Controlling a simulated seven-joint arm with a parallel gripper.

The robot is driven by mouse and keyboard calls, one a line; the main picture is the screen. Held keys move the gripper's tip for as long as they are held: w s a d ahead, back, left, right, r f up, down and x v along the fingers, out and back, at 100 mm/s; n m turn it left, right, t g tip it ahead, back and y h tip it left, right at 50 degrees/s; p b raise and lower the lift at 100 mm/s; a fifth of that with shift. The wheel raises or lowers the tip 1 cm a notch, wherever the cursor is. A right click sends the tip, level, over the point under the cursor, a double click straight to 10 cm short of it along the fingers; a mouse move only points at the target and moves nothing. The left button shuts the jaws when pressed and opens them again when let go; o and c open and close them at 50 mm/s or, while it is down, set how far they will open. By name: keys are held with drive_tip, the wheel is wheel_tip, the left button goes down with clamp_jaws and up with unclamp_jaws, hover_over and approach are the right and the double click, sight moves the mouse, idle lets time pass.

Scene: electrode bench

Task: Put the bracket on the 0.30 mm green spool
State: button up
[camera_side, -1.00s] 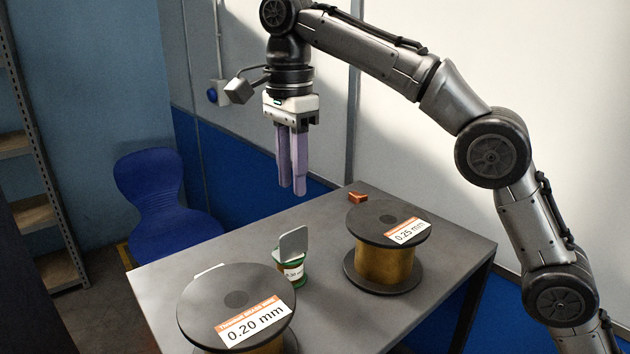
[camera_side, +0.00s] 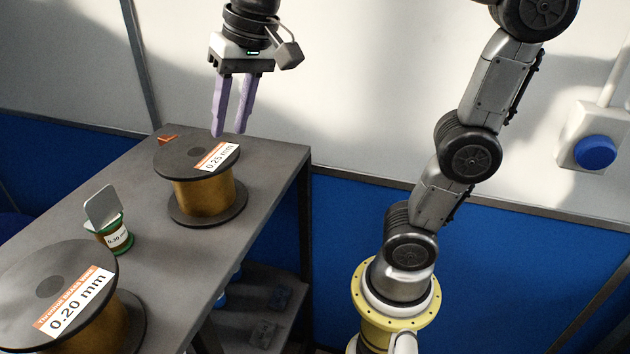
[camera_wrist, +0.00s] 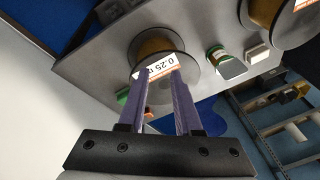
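The bracket, a grey bent plate (camera_side: 103,207), stands upright on top of the small green spool (camera_side: 116,237), whose label reads 0.30 mm. Both also show in the wrist view, the plate (camera_wrist: 232,68) and the green spool (camera_wrist: 214,53) right of the 0.25 mm spool. My gripper (camera_side: 228,132) has long purple fingers, apart with nothing between them. It hangs above or behind the right side of the 0.25 mm spool, clear of the bracket. In the wrist view its fingertips (camera_wrist: 163,73) overlap the 0.25 mm label.
The large 0.25 mm spool (camera_side: 205,190) stands at the far end of the grey table (camera_side: 160,275). The large 0.20 mm spool (camera_side: 95,325) is at the near left. A small orange piece (camera_side: 167,139) lies at the back corner. A white block (camera_wrist: 257,53) is beside the green spool.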

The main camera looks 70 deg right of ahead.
drive_tip(key=s+d+f+n+t, duration=0.2)
drive_tip(key=s+f+n, duration=0.4)
drive_tip(key=s+f, duration=0.5)
drive_tip(key=shift+s+d+f+n+h, duration=0.3)
drive_tip(key=shift+s+d+f, duration=0.1)
drive_tip(key=shift+d, duration=0.5)
